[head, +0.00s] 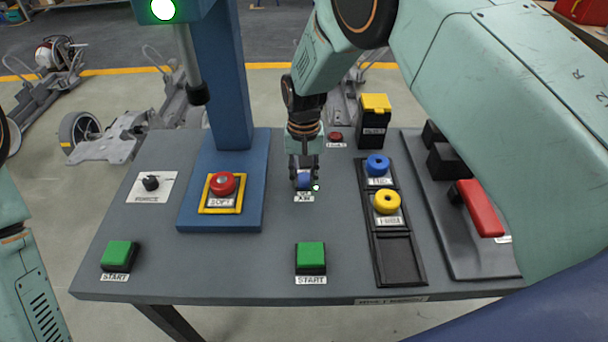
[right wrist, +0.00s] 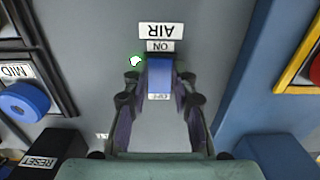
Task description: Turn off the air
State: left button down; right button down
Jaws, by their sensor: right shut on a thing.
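The air switch is a small blue lever (right wrist: 160,70) with an AIR plate (right wrist: 163,31) and an ON label (right wrist: 160,46) at one end and a partly covered OFF label (right wrist: 158,97) at the other. A green light (right wrist: 136,61) glows beside it. In the head view the blue lever (head: 303,181) shows at the middle of the panel. My right gripper (head: 304,172) reaches down from above and is shut on it, one finger on each side. Which way the lever is tilted is hard to tell. My left gripper is out of view; only my left arm shows.
Green START buttons (head: 310,256) (head: 118,254) stand along the panel's front. A red SOFT button (head: 222,184) sits on the blue press base at left. Blue (head: 377,166) and yellow (head: 387,202) round pieces stand to the right, before a red-handled lever (head: 481,209).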

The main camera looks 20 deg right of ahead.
jog(key=shift+w+f+g, duration=0.1)
jog(key=shift+w+g, duration=0.05)
jog(key=shift+g, duration=0.35)
jog(key=shift+w+g+b, duration=0.15)
jog(key=shift+g+b, duration=0.25)
jog(key=shift+b, duration=0.3)
jog(key=shift+d+g+y+b, duration=0.1)
jog(key=shift+g+y+b, duration=0.2)
jog(key=shift+b, duration=0.05)
jog(key=shift+r, duration=0.2)
jog(key=c, duration=1.1)
grip_release()
jog(key=v, duration=1.2)
